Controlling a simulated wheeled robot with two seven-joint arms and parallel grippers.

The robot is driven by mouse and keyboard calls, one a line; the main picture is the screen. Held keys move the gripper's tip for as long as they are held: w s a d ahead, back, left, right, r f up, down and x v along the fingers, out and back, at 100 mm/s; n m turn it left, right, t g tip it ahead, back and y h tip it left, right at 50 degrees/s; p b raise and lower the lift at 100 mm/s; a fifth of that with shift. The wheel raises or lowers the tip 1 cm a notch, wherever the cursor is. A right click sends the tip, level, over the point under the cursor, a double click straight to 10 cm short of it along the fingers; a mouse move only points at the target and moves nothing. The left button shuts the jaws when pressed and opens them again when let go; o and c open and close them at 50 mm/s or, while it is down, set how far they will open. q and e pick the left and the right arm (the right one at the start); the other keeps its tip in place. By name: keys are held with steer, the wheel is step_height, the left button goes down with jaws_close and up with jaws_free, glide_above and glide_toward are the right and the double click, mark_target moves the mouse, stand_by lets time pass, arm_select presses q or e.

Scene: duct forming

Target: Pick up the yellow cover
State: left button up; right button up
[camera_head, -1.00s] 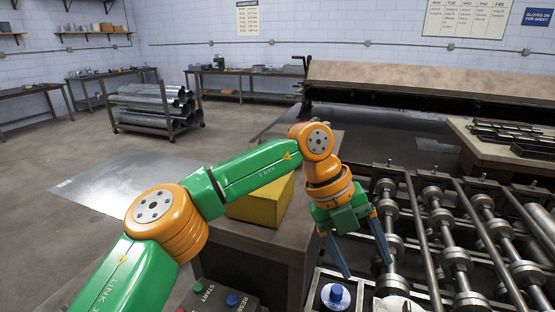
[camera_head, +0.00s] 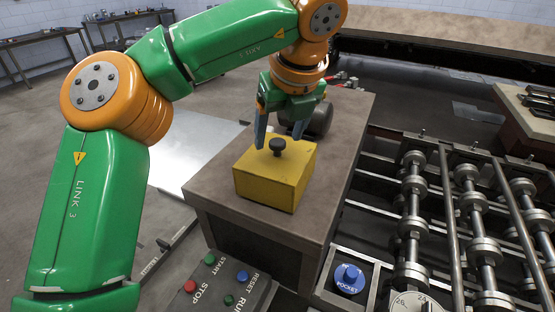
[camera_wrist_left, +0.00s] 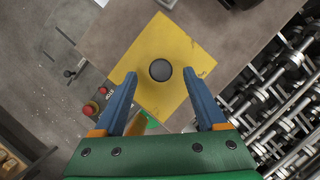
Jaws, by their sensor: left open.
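The yellow cover (camera_head: 272,178) is a box shape with a black knob (camera_head: 278,145) on top. It sits on a brown table (camera_head: 226,195) in the head view. My left gripper (camera_head: 279,143) points down over the cover, with its blue fingers open to either side of the knob in that view. In the left wrist view the cover (camera_wrist_left: 165,50) lies beneath and beyond the open fingers (camera_wrist_left: 165,90). The round knob (camera_wrist_left: 160,70) shows between and slightly ahead of the fingertips, apart from both. My right gripper is not in view.
A control panel (camera_head: 229,285) with START, STOP and RESET buttons stands in front of the table. A dark cylindrical object (camera_head: 320,118) lies behind the cover.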

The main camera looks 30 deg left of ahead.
arm_select(q)
steer(key=shift+x, duration=1.15)
steer(key=shift+r, duration=0.1)
steer(key=c, duration=0.3)
jaws_close()
